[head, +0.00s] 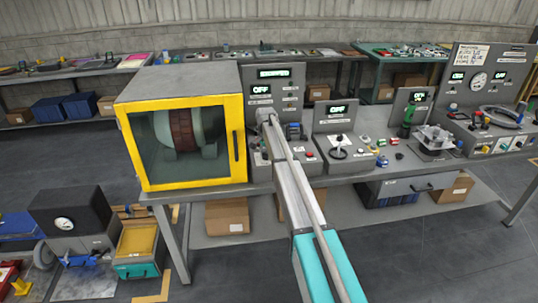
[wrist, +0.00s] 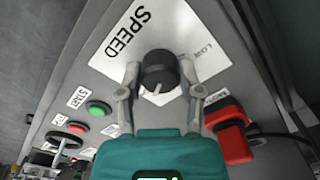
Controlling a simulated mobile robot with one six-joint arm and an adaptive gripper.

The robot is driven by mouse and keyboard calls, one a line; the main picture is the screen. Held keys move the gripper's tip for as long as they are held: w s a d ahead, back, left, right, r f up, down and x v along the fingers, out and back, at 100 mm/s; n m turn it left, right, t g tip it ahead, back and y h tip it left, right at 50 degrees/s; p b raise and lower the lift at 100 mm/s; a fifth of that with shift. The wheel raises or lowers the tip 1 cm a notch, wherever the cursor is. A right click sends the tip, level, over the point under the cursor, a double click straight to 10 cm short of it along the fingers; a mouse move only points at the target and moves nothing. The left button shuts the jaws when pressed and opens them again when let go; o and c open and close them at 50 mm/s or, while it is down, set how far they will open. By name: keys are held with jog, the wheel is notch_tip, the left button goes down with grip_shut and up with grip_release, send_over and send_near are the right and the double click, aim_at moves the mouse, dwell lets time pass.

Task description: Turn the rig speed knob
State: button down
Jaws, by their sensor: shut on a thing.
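The rig speed knob (wrist: 158,72) is a round black knob with a pale pointer mark, on a white label reading "SPEED" on a grey panel. In the wrist view my gripper (wrist: 160,76) has one finger on each side of the knob, closed on it. In the head view my arm reaches to the grey rig console (head: 289,100) beside the yellow-framed enclosure, and the knob is hidden there behind my gripper (head: 265,116).
In the wrist view a green button (wrist: 98,110) and a red button (wrist: 76,128) lie left of my gripper. A red switch block (wrist: 232,130) stands close on the right. The yellow-framed enclosure (head: 240,110) stands left of my arm.

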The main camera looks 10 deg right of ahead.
jog(key=shift+w, duration=0.2)
jog(key=shift+c, duration=1.3)
grip_release()
jog(key=shift+s, duration=0.1)
